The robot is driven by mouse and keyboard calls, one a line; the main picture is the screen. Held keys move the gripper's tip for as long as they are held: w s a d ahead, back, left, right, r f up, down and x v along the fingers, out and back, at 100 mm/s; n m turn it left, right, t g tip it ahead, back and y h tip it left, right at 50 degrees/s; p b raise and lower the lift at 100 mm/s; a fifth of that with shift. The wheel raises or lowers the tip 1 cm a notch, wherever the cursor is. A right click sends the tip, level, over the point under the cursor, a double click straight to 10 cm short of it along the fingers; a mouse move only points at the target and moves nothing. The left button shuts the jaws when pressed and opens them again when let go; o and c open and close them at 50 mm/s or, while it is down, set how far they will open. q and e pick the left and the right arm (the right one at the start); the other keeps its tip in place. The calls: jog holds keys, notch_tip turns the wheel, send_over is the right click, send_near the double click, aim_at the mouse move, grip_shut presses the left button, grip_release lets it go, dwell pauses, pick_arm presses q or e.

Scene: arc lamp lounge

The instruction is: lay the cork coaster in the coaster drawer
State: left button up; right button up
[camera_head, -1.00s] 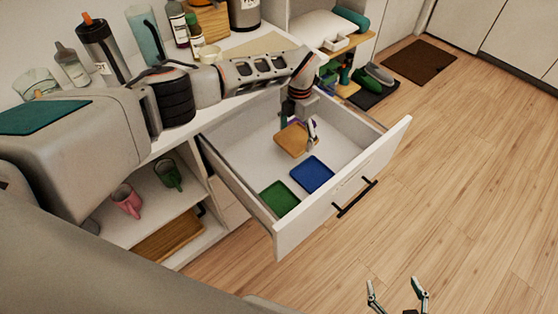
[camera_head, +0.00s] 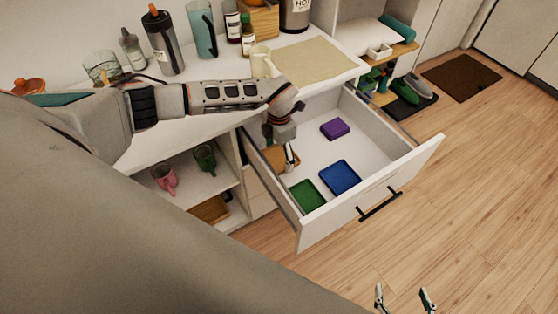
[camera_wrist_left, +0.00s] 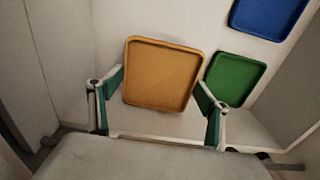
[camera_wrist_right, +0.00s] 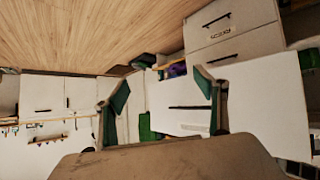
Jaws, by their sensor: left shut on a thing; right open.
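The tan cork coaster (camera_head: 277,159) is square with a raised rim. My left gripper (camera_head: 291,163) is shut on it inside the open drawer (camera_head: 368,200), near the drawer's left wall. In the left wrist view the cork coaster (camera_wrist_left: 162,75) is between the two fingers, close to the green coaster. I cannot tell whether it touches the drawer floor. A green coaster (camera_head: 307,195) and a blue coaster (camera_head: 340,178) lie at the front of the drawer. My right gripper (camera_head: 404,294) is open and empty, out over the floor.
A purple block (camera_head: 335,129) lies at the back of the drawer. The drawer's right side is bare. A cream mug (camera_head: 261,62), bottles and a tan mat (camera_head: 300,61) are on the countertop above.

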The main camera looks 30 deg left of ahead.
aim_at(279, 158)
pick_arm(q)
jog(key=shift+w+f, duration=0.1)
jog(key=shift+f, duration=0.45)
notch_tip(279, 158, down, 3)
jog(key=shift+b, duration=0.35)
jog(key=shift+f, duration=0.2)
jog(key=shift+f, duration=0.1)
jog(key=o, duration=1.1)
